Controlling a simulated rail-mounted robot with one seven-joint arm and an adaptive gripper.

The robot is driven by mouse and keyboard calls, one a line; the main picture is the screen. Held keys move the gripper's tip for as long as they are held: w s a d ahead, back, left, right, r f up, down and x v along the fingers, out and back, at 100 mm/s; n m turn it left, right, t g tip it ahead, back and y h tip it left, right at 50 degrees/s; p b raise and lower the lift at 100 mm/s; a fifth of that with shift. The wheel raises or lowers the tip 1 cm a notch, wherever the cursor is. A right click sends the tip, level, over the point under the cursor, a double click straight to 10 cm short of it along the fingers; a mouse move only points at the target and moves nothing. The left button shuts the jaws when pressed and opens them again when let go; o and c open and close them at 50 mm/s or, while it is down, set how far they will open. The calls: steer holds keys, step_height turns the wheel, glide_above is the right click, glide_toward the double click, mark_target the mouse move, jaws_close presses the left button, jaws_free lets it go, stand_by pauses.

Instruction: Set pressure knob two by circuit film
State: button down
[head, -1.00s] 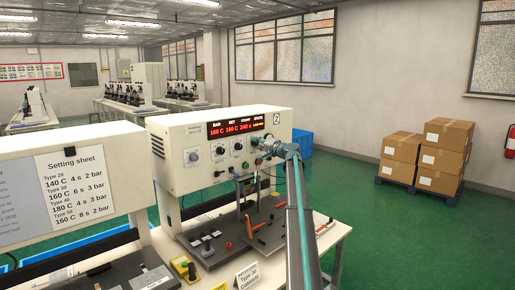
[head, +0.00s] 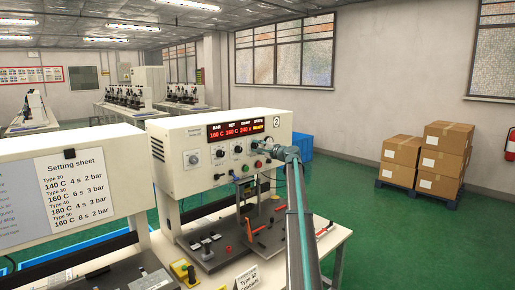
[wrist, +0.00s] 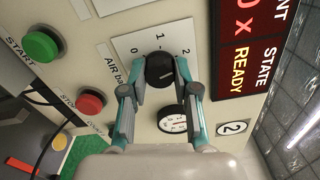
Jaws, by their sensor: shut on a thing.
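The black pressure knob (wrist: 159,69) sits on a white scale plate (wrist: 130,47) marked 0, 1 and 2, beside an "AIR bar" label. My gripper (wrist: 160,82) is shut on this knob, one teal finger on each side. Its pointer setting is hard to read. A round gauge (wrist: 172,119) is just below the knob in the wrist view. In the head view my gripper (head: 271,150) reaches the right side of the front panel of press two (head: 228,165), hiding most of the knob. The press display (head: 236,129) shows READY.
The setting sheet (head: 81,186) stands at left, listing several types with temperature, time and bar. A "Type 30" card (head: 247,278) stands in front of the press. Green START (wrist: 40,46) and red STOP (wrist: 91,103) buttons are near my gripper.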

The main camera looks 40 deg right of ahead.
stand_by(0.3)
steer(key=c, duration=0.9)
jaws_free()
steer(key=shift+o, duration=0.2)
steer(key=s+d, duration=0.1)
steer(key=s, duration=1.1)
steer(key=shift+d, duration=0.15)
